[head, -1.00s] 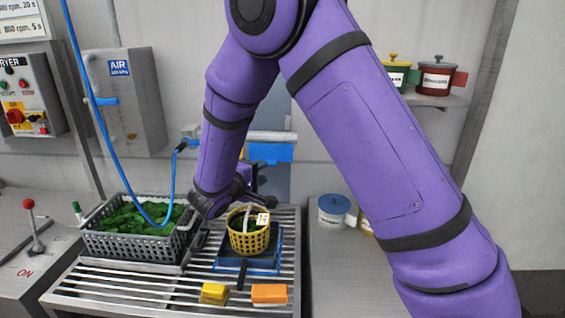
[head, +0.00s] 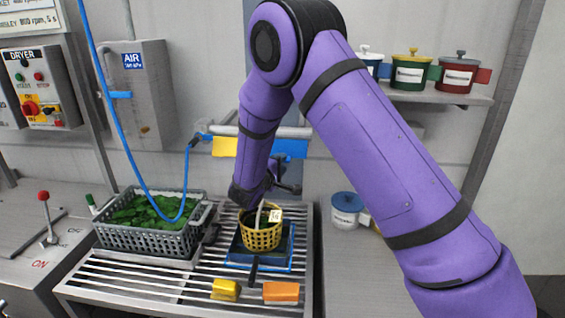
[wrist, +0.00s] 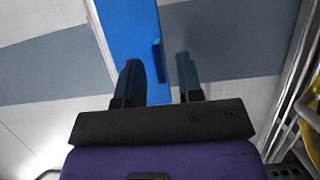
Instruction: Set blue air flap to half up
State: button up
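The blue flap (head: 291,148) hangs from a grey rail on the back wall, just right of my forearm, which hides its left part. In the wrist view a long blue strip (wrist: 133,35), seemingly this flap, runs from the top edge down to between my fingers. My gripper (head: 290,188) is in front of the wall, below the flap, partly hidden by my own wrist. In the wrist view my gripper (wrist: 160,80) is open, with a clear gap between its two dark fingers. The left finger overlaps the strip in the picture; I cannot tell whether they touch.
A yellow flap (head: 225,147) hangs left of my forearm. A yellow basket (head: 261,236) stands on a blue tray (head: 246,262) close below my wrist. A grey crate (head: 150,238) of greens is to the left. A blue hose (head: 119,135) droops into it. Lidded pots line the shelf (head: 430,98).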

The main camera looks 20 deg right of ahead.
jog(key=shift+x, duration=0.85)
jog(key=shift+c, duration=0.2)
grip_shut()
jog(key=shift+s+a+r+n+g+y, duration=0.3)
jog(key=shift+s+r+n+g+y, duration=0.25)
jog(key=shift+g+y, duration=0.45)
jog(key=shift+s+a+r+n+g+y, duration=0.3)
jog(key=shift+s+r+g+y, duration=0.4)
jog(key=shift+g, duration=0.5)
jog(key=shift+o, duration=0.2)
grip_release()
